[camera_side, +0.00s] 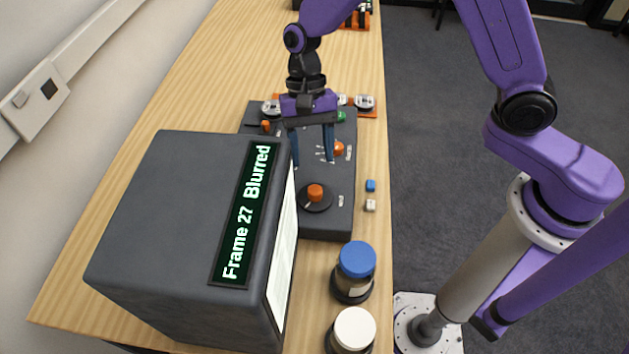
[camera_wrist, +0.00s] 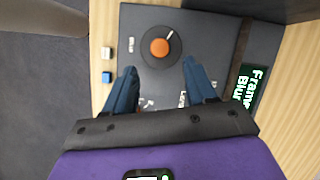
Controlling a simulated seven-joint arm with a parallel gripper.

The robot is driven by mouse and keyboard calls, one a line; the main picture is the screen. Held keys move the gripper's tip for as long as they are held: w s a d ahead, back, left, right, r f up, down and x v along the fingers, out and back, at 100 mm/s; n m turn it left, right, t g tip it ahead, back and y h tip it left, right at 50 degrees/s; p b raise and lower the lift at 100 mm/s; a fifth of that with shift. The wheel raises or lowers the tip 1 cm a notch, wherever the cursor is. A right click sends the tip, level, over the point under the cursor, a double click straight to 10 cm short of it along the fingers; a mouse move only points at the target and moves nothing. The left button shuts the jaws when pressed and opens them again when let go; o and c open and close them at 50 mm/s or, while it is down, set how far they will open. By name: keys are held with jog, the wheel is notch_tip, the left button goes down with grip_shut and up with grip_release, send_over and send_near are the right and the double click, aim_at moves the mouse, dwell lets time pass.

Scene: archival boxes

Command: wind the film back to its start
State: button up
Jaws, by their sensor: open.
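The dark grey film reader (camera_side: 170,215) stands on the wooden table, its display (camera_side: 246,215) reading "Frame 27 Blurred". Its flat control panel (camera_side: 325,222) extends beside it. A large orange knob (camera_side: 315,193) on a black dial sits on the panel; it also shows in the wrist view (camera_wrist: 159,47), with a white pointer line toward the upper right. Another orange knob (camera_side: 338,149) and a green control (camera_side: 341,117) are farther back. My gripper (camera_side: 312,160) is open and empty above the panel. In the wrist view its blue fingers (camera_wrist: 157,75) are apart, with the large knob beyond them, between their lines.
A blue-lidded jar (camera_side: 356,260) and a white-lidded jar (camera_side: 353,330) stand at the table's front right. Small blue (camera_side: 370,185) and white (camera_side: 370,205) cubes lie beside the panel. Silver reels on an orange base (camera_side: 366,103) are behind. Bare table lies at back left.

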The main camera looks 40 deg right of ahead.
aim_at(315, 189)
jog(key=x, duration=0.7)
jog(key=shift+s+a+f, duration=0.1)
jog(key=shift+f, duration=0.1)
jog(key=c, duration=1)
